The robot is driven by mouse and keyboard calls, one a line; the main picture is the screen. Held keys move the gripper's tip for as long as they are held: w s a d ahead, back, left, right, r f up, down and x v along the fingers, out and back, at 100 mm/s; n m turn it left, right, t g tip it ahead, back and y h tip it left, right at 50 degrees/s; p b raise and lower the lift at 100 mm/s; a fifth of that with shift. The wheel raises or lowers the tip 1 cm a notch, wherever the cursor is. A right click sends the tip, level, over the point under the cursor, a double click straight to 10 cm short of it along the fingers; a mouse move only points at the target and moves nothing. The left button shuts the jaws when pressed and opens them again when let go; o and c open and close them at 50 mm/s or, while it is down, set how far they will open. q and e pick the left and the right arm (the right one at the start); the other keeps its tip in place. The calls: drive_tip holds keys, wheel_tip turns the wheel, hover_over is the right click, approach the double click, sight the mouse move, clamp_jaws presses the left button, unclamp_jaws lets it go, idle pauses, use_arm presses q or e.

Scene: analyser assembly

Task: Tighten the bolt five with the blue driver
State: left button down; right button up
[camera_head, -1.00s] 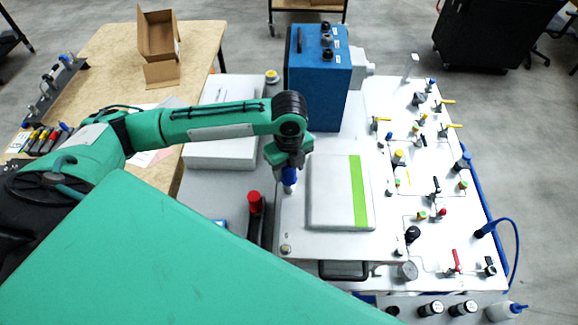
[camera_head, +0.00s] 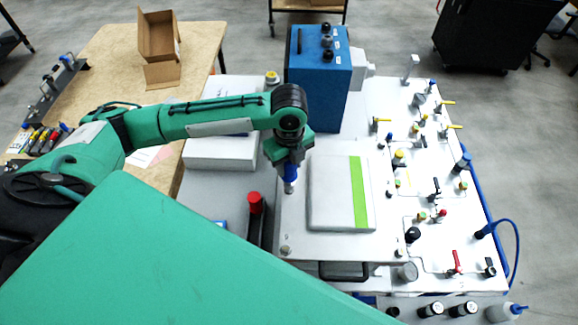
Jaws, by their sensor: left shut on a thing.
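My left gripper (camera_head: 289,160) is shut on the blue driver (camera_head: 290,172), which points down. The driver's tip is at the left edge of the white analyser plate (camera_head: 300,243), beside the raised cover with a green stripe (camera_head: 328,195). A bolt under the tip is not clearly visible, and I cannot tell whether the tip touches one. Another bolt (camera_head: 286,251) shows at the plate's front left corner. My right gripper is not in view.
A blue box (camera_head: 320,85) stands close behind the gripper. A red-topped part (camera_head: 255,202) stands left of the plate. A white panel (camera_head: 398,110) with several valves lies to the right. A wooden table (camera_head: 112,50) with an open cardboard box (camera_head: 158,38) is at the far left.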

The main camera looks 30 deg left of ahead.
use_arm(q)
drive_tip(key=shift+r, duration=2.05)
